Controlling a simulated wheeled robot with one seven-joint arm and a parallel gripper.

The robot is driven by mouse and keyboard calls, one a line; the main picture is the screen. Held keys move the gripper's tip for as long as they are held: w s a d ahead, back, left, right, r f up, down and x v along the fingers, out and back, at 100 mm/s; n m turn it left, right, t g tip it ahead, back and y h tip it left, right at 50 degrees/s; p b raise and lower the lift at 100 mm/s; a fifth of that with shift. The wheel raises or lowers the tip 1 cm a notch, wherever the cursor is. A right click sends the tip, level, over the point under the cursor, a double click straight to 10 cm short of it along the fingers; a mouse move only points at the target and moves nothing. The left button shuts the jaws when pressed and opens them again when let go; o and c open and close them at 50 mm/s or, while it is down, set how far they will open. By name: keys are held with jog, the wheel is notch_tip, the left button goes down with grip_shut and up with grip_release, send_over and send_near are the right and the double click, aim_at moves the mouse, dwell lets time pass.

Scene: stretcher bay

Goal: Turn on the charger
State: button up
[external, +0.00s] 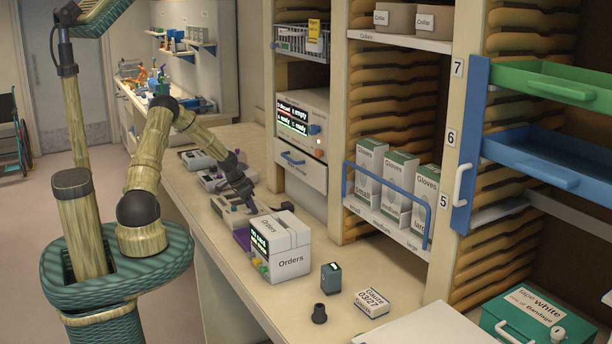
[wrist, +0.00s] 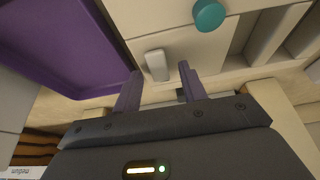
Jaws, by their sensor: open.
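A beige device (external: 228,204) with slots, which looks like the charger, stands on the counter beyond the Orders box. In the wrist view the beige panel (wrist: 180,45) carries a small white switch-like piece (wrist: 156,66) and a round teal knob (wrist: 209,14). Slots show at its right. My gripper (external: 250,204) is over this device. In the wrist view my gripper (wrist: 160,84) has its two purple-grey fingers apart and nothing between them. The white piece lies just beyond the gap between the fingertips; I cannot tell if they touch the panel. Whether the charger is on is unclear.
A purple tray-like thing (wrist: 75,45) lies left of the panel in the wrist view. The white Orders box (external: 283,262) stands close in front. Other devices (external: 200,158) sit behind along the counter. A cabinet unit with a display (external: 301,122) rises at the right.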

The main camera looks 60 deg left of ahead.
grip_shut()
jog(key=p, duration=0.1)
jog(key=g+p, duration=0.1)
jog(key=shift+w+r+p, duration=0.25)
jog(key=shift+p, duration=0.05)
jog(key=g, duration=0.3)
jog(key=shift+w+f+p, duration=0.3)
jog(key=shift+w+p, duration=0.05)
jog(key=shift+g, duration=0.4)
grip_release()
